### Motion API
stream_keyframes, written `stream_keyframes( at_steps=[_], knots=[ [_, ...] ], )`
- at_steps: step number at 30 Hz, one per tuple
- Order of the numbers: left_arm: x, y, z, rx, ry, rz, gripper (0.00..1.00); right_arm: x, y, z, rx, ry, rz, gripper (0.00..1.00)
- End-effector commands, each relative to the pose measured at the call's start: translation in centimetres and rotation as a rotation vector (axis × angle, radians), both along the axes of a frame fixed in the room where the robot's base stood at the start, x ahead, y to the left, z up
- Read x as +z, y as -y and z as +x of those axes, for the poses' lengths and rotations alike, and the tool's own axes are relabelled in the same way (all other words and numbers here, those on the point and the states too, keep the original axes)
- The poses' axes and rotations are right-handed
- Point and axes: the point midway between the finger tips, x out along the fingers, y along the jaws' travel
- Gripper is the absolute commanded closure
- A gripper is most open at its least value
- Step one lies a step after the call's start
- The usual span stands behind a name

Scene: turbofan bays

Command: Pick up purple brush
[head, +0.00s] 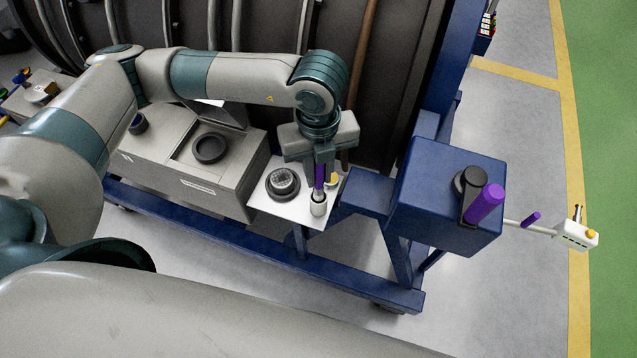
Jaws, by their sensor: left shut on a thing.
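The gripper points down from above and is shut on the handle. I cannot tell how deep the brush sits in the cup. The upper part of the handle is hidden by the gripper. My right gripper is not in view.
A dark round part (282,184) sits on the shelf just left of the cup, and a yellow item (333,180) is close behind. A blue box (435,197) with a purple cylinder (486,204) stands right. A grey case (225,190) stands left.

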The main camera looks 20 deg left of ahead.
Motion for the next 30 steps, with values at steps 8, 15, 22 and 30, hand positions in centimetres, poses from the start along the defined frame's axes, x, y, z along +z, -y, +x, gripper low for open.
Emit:
stream_keyframes(
  at_steps=[8, 15, 22, 30],
  knots=[
    [3.7, 0.1, 0.0, -0.001, 0.002, -0.001, 1.00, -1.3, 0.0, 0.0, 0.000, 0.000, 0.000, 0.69],
    [4.4, 0.0, -0.1, -0.001, -0.001, 0.000, 1.00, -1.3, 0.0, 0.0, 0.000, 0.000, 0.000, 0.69],
    [4.4, 0.0, -0.1, -0.001, -0.001, 0.000, 1.00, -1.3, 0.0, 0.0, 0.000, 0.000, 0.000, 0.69],
    [4.4, -0.1, 0.2, 0.005, -0.002, 0.000, 1.00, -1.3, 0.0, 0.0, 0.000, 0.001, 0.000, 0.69]
  ],
)
